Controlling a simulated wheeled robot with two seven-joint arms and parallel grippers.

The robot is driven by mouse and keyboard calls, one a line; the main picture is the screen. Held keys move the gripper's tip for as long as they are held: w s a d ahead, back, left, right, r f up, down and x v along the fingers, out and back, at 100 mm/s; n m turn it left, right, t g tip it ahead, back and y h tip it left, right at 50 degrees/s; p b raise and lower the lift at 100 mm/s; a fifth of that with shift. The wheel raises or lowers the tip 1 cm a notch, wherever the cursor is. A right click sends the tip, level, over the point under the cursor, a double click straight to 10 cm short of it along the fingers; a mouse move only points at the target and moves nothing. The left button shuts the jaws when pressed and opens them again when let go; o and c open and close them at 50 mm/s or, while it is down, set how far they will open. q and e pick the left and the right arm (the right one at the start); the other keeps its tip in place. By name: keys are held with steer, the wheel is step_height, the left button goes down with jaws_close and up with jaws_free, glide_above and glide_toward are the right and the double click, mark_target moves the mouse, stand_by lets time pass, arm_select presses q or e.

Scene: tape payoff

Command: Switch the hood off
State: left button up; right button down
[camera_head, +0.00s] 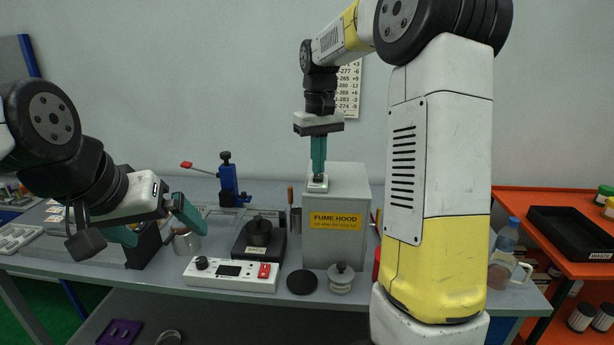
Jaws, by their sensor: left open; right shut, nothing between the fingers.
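The fume hood (345,250) is a grey box with a yellow "FUME HOOD" label (336,220), standing on the bench right of centre. A small white switch block (318,184) sits on its top near the left edge. My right gripper (318,173) points straight down with its teal fingers shut and empty, right over this block. I cannot tell whether the fingertips touch it, and they partly hide it. The switch's position is too small to tell. My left gripper (158,226) is open and empty over the left part of the bench.
A white control box (232,274) with a red switch lies in front of a dark hotplate-like unit (258,243). A black disc (301,282) and a lidded pot (341,278) stand before the hood. A blue stand (228,182) is behind. An orange shelf (540,207) is at right.

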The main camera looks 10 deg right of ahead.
mark_target(318, 178)
steer(key=shift+f, duration=0.85)
stand_by(0.3)
steer(key=shift+r, duration=3.55)
steer(key=shift+s+r, duration=0.1)
steer(key=shift+s, duration=0.05)
steer(key=s+a+f+m+t+y, duration=0.1)
steer(key=s+f+t, duration=0.1)
steer(key=s, duration=1)
steer(key=s+a+f+m+t+y, duration=0.1)
steer(key=s+t, duration=0.3)
steer(key=s, duration=0.8)
steer(key=shift+f, duration=0.65)
